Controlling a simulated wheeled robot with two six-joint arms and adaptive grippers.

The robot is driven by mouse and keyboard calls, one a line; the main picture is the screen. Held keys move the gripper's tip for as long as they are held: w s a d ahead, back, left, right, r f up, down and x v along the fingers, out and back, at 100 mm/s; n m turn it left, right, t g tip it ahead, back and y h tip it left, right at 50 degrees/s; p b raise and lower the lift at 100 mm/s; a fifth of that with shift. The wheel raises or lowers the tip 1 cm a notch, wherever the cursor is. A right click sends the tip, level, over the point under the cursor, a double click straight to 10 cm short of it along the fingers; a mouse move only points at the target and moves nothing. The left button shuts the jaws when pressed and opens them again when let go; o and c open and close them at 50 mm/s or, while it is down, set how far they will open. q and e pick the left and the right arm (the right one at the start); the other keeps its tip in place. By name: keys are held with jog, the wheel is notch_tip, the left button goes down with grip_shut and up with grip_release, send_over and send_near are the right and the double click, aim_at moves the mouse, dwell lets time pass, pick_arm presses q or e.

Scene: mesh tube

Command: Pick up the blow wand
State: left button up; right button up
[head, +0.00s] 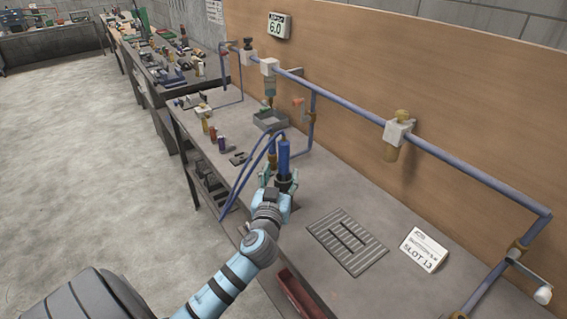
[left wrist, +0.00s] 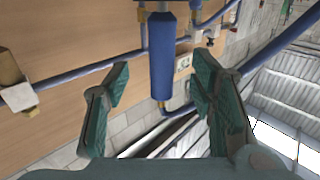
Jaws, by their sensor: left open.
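The blow wand (head: 284,158) is a blue cylinder with a dark, narrow lower part and a blue hose at its top. It stands upright over the near part of the bench. My left gripper (head: 280,180), with green fingers, is open at the wand's lower part in the head view. In the left wrist view the wand (left wrist: 162,60) lies between the two spread fingers (left wrist: 162,82), with a visible gap on each side. I cannot tell how deep between the fingers it is. My right gripper is not in view.
A slotted grate (head: 347,240) and a white "SLOT 13" sign (head: 424,250) are on the bench to the right. A blue pipe (head: 345,102) runs along the wooden wall. A grey tray (head: 269,121) and small parts sit behind. A blue hose (head: 240,185) loops at the bench's left edge.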

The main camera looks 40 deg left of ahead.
aim_at(283, 162)
pick_arm(q)
jog(key=x, duration=0.4)
jog(key=p+x, duration=0.1)
jog(key=x, duration=0.1)
jog(key=shift+w+a+r, duration=0.2)
jog(key=shift+a+r, duration=0.05)
jog(key=shift+r, duration=0.1)
jog(key=shift+w+a+f, duration=0.1)
jog(key=shift+w, duration=0.05)
grip_shut()
